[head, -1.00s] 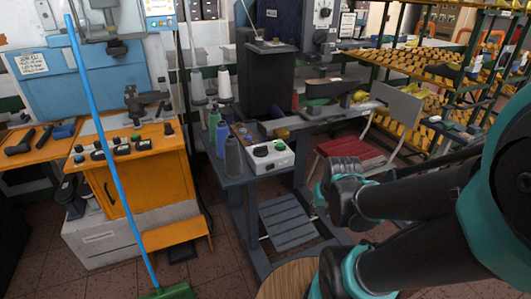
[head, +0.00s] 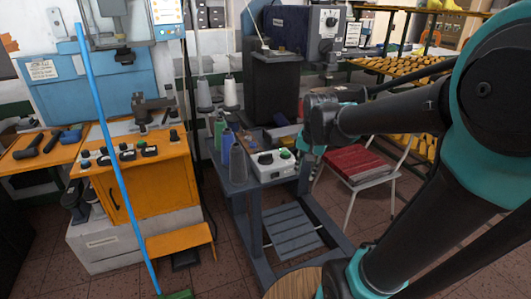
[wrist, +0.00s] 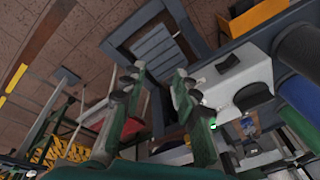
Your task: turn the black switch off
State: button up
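A white control box (head: 272,168) stands on the grey stand, with a round black knob (head: 265,159) and a green button (head: 285,154) on top. In the wrist view the box (wrist: 238,80) is right of my fingers, with a black switch-like part (wrist: 228,62) on one face and the black knob (wrist: 254,97) on another. I cannot tell which is the black switch or its on/off position. My gripper (wrist: 159,74) is open and empty, its fingers apart. In the head view my gripper (head: 306,158) is just right of the box; contact cannot be told.
Several thread spools, among them a blue one (head: 227,146), stand left of the box. A red-seated chair (head: 357,163) is to the right. An orange cabinet (head: 150,185) with controls and a blue pole (head: 115,165) are at left.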

jog(key=w+a+r+m+g, duration=0.1)
jog(key=w+a+r+m, duration=0.2)
jog(key=w+a+r, duration=0.4)
notch_tip(320, 180, up, 12)
jog(key=m+g, duration=0.2)
jog(key=m, duration=0.3)
send_over(265, 157)
jog(key=f, duration=1.7)
jog(key=shift+w+f, duration=0.3)
jog(key=shift+w, duration=0.05)
jog(key=shift+c, duration=0.5)
grip_shut()
